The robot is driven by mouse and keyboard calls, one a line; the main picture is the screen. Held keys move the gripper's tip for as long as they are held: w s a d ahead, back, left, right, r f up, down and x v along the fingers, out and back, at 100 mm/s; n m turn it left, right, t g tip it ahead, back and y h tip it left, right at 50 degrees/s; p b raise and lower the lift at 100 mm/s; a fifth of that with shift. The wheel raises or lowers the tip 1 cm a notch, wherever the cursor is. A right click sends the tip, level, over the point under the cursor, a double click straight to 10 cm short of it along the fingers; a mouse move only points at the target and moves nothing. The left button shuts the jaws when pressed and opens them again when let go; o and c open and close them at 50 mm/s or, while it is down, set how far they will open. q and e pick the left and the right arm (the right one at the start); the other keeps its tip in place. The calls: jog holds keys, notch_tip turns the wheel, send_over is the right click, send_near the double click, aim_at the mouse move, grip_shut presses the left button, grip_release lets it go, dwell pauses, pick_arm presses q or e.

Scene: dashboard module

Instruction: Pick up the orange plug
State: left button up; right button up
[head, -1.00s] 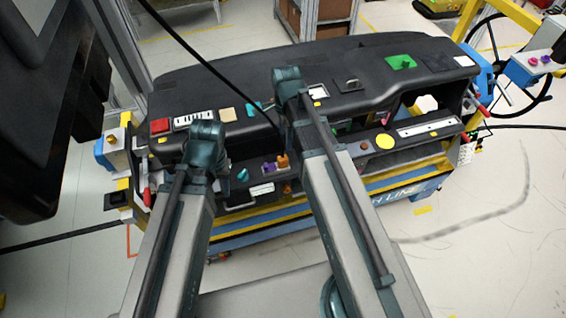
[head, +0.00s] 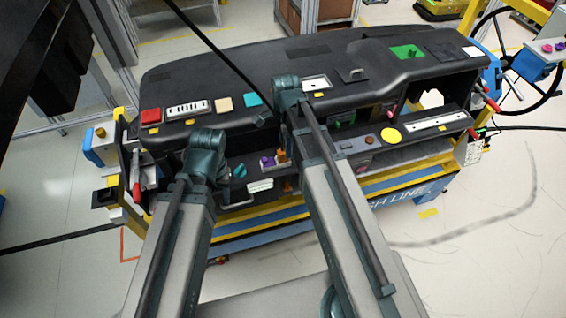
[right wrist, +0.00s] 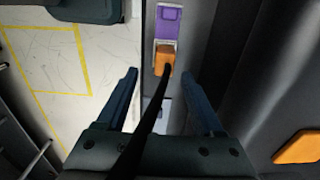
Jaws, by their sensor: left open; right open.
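The orange plug (head: 281,155) sits on the lower shelf of the dashboard, beside a purple plug (head: 267,161), and is partly hidden by my right arm in the head view. In the right wrist view the orange plug (right wrist: 164,62) lies just ahead of and between the spread fingers of my right gripper (right wrist: 160,75), in line with the purple plug (right wrist: 168,22). A dark cable (right wrist: 151,103) runs from the orange plug back over the gripper. My right gripper is open and empty. My left gripper (head: 206,150) is at the dashboard's left part; its fingers are hidden.
A black cable (head: 205,45) slants down towards my right wrist. An orange pad (right wrist: 298,147) lies right of the right gripper.

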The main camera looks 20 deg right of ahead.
aim_at(283, 151)
jog(key=shift+w+a+f+b, duration=0.15)
jog(key=shift+f+b, duration=1.15)
jog(key=shift+f, duration=0.1)
jog(key=shift+w+a+f+b, duration=0.15)
jog(key=shift+f+b, duration=1.15)
jog(key=shift+f, duration=0.05)
jog(key=shift+r, duration=0.1)
grip_shut()
